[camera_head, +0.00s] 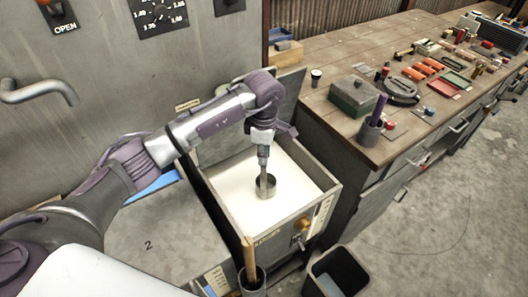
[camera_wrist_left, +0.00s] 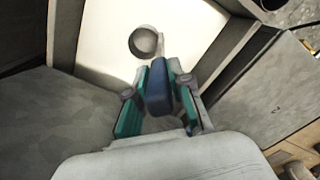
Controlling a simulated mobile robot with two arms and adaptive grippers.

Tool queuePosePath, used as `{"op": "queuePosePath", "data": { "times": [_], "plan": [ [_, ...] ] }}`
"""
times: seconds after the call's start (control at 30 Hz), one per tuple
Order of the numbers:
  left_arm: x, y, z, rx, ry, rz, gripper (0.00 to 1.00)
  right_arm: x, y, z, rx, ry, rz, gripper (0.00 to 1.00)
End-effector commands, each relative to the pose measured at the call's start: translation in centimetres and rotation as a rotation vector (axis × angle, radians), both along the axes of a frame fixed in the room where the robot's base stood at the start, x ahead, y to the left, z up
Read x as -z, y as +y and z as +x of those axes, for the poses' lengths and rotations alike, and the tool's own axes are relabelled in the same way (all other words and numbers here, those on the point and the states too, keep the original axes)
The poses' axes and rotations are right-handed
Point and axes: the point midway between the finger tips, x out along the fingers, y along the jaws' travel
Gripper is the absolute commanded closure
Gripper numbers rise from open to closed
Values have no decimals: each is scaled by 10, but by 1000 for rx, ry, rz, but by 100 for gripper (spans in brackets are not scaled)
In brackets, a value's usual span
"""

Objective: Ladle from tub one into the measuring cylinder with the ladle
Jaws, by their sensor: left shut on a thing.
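My left gripper (camera_head: 262,138) is shut on the upright handle of the ladle. The metal ladle cup (camera_head: 265,187) hangs down inside the open tub (camera_head: 333,190), at the white contents (camera_head: 245,190). I cannot tell how deep the cup sits or whether it is filled. In the left wrist view the blue ladle handle (camera_wrist_left: 158,92) is between the green-padded fingers, with the round cup (camera_wrist_left: 145,42) over the white surface. I cannot surely pick out the measuring cylinder. My right gripper is not in view.
A closed lid marked 2 (camera_head: 150,246) lies left of the open tub. A grey holder with a wooden handle (camera_head: 249,262) stands at the tub's front, beside a dark bin (camera_head: 345,265). The workbench at right holds a green box (camera_head: 353,97), a cup with a purple rod (camera_head: 371,131) and several tools.

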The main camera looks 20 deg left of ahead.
Motion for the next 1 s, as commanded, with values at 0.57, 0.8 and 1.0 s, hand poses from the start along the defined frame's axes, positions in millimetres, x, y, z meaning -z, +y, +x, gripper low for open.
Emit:
{"op": "queuePosePath", "data": {
  "times": [0.57, 0.8, 1.0],
  "plan": [
    [56, 0, 1, 0, -2, 0, 100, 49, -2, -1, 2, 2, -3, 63],
    [77, 0, 1, -1, -2, -1, 100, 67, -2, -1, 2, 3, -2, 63],
    [92, 0, 1, -1, -2, 0, 100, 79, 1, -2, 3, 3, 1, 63]
  ]
}}
